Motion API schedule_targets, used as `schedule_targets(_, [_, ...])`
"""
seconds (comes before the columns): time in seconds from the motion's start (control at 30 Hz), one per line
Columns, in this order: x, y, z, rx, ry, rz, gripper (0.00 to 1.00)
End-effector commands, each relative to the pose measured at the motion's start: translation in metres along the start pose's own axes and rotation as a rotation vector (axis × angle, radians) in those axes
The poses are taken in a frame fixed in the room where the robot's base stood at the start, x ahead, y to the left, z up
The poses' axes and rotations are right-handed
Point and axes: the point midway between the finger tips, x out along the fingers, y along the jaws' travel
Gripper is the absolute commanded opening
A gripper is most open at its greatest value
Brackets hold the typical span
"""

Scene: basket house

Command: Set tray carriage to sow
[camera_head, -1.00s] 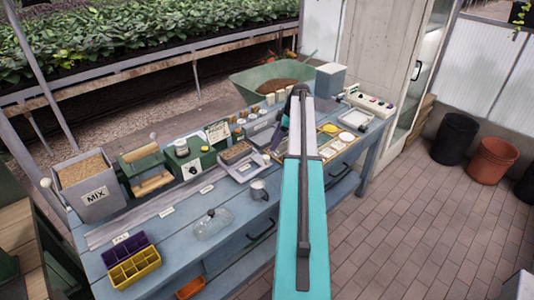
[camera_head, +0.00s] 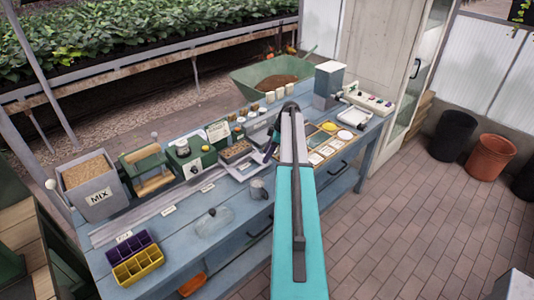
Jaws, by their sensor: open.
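A brown-filled seed tray (camera_head: 236,151) sits on the blue bench, close left of my gripper. A pale, flat carriage-like piece (camera_head: 244,171) lies just in front of it, at the right end of a long grey rail (camera_head: 140,215). Small white labels (camera_head: 208,188) stand along the rail, too small to read. My gripper (camera_head: 267,155) is open and low over the bench near the pale piece. My arm partly hides it, and I cannot tell whether it touches anything.
Purple (camera_head: 131,246) and yellow (camera_head: 138,266) cell trays lie at the front left. A MIX bin (camera_head: 94,188) and green machines (camera_head: 189,159) line the back.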

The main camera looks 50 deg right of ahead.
Motion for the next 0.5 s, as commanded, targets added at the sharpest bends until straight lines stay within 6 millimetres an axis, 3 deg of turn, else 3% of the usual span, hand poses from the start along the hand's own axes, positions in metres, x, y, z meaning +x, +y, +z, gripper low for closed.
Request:
schedule_targets(0.17, [0.0003, 0.0, -0.0002, 0.0, 0.0, 0.0, 0.44])
schedule_targets(0.43, [0.0002, -0.0001, -0.0005, -0.001, 0.0, 0.0, 0.0])
schedule_targets(0.5, [0.0003, -0.0002, -0.0006, -0.001, 0.0, 0.0, 0.0])
